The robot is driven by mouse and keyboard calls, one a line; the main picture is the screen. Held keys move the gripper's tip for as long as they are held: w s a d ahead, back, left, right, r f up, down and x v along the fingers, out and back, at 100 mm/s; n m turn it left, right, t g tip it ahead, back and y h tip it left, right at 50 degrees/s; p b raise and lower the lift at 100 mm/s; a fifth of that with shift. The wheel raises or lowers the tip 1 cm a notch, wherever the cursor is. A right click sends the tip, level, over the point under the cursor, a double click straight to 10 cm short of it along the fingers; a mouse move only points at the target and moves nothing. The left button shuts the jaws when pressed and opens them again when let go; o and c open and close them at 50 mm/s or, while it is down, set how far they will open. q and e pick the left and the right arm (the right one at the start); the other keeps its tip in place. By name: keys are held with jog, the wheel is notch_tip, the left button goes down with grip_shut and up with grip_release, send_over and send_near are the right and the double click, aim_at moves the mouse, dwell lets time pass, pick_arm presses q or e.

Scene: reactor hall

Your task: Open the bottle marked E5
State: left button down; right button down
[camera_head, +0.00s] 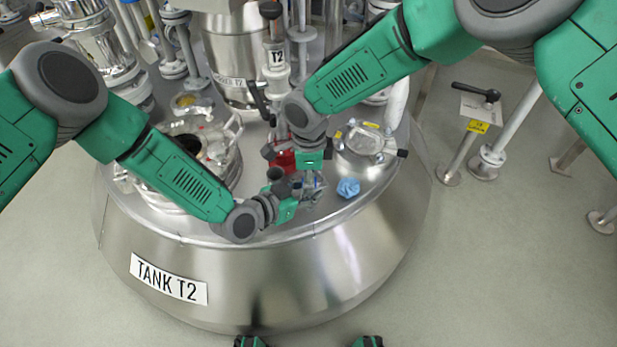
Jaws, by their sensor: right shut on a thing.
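My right gripper (311,163) comes down from the upper right over the tank top. It is shut on a small clear bottle-like object (313,189), mostly hidden between the two grippers. No E5 mark is legible and I cannot make out a cap. My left gripper (290,197) reaches in from the left, close beside the clear object and just below my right gripper. Whether its fingers are open or shut is too small to tell. A red object (283,161) shows behind the grippers, partly covered by them.
Everything stands on the round steel tank top, labelled TANK T2 (168,280). A crumpled blue item (348,187) lies to the right, near a lidded round port (366,141). An open flanged port (190,150) is at left, and a steel vessel (232,55) stands behind.

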jog(key=n, duration=0.4)
jog(key=shift+w, duration=0.1)
jog(key=n, duration=1)
jog(key=shift+r, duration=0.1)
pick_arm(q)
jog(key=shift+s, duration=0.1)
pick_arm(e)
jog(key=n, duration=0.7)
jog(key=shift+d, duration=0.1)
jog(key=n, duration=0.6)
jog(key=shift+n, duration=0.4)
jog(key=n, duration=0.6)
jog(key=shift+w+n, duration=0.1)
jog(key=shift+n, duration=0.3)
jog(key=n, duration=0.7)
jog(key=shift+r, duration=0.1)
pick_arm(q)
jog(key=shift+d, duration=0.1)
pick_arm(e)
jog(key=n, duration=0.6)
jog(key=shift+n, duration=0.4)
jog(key=n, duration=0.5)
jog(key=shift+n, duration=0.3)
jog(key=shift+r, duration=0.15)
jog(key=shift+s+r, duration=0.1)
jog(key=shift+s, duration=0.1)
jog(key=shift+r, duration=0.1)
